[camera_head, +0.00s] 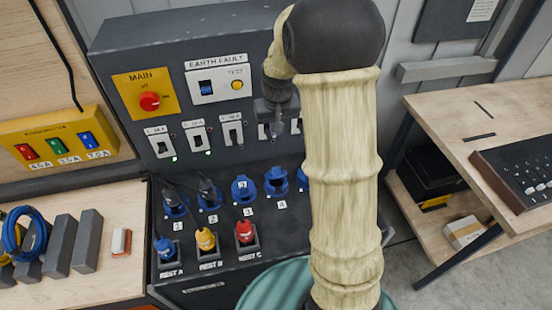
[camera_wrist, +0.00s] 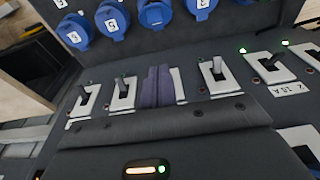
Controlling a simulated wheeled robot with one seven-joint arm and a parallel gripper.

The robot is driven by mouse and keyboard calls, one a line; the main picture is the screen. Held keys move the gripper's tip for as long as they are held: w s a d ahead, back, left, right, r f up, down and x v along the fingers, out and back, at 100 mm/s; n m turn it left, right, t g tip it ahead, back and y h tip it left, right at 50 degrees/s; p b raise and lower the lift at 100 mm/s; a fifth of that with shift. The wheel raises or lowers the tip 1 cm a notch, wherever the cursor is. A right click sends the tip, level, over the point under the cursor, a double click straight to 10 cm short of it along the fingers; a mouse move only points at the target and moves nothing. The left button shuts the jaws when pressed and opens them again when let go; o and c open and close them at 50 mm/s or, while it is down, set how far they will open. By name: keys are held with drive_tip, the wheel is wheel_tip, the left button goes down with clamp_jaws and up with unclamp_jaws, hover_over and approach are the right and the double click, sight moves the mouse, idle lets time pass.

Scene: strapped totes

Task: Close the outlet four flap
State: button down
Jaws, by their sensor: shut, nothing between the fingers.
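The outlet four socket (camera_head: 276,181) is a blue round socket on the sloped lower front of the dark grey panel, above the label 4. Its flap looks raised, showing a dark middle, but it is small. Blue outlets also line the top of the wrist view, where the one above my fingers (camera_wrist: 156,14) is probably outlet four. My gripper (camera_head: 277,130) is shut and empty, above outlet four at the breaker row. In the wrist view, its closed fingers (camera_wrist: 158,80) cover part of a breaker, apart from the blue outlets. My arm hides the panel's right side.
Plugs fill outlets one (camera_head: 175,205) and two (camera_head: 209,195). Blue, yellow and red plugs (camera_head: 245,232) stand in nests below. Breaker levers (camera_wrist: 218,73) flank my fingers. Wooden benches stand left (camera_head: 110,265) and right (camera_head: 450,110). A teal round object (camera_head: 262,287) lies in front.

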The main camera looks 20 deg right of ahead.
drive_tip(key=p, duration=0.4)
hover_over(277, 171)
drive_tip(key=w, duration=0.3)
wheel_tip(277, 171, down, 10)
drive_tip(key=shift+s+f+p, duration=0.5)
drive_tip(key=shift+s+f, duration=0.15)
drive_tip(key=shift+f, duration=0.3)
drive_tip(key=shift+s+f, duration=0.3)
drive_tip(key=shift+f, duration=0.3)
drive_tip(key=shift+s+f+b, duration=0.1)
drive_tip(key=shift+f+b, duration=0.1)
drive_tip(key=shift+b, duration=0.35)
drive_tip(key=shift+s+t, duration=0.2)
drive_tip(key=shift+t, duration=0.1)
drive_tip(key=shift+s+a+f+t+b, duration=0.15)
drive_tip(key=shift+s+t+b, duration=0.15)
drive_tip(key=shift+b, duration=0.6)
drive_tip(key=shift+b, duration=0.55)
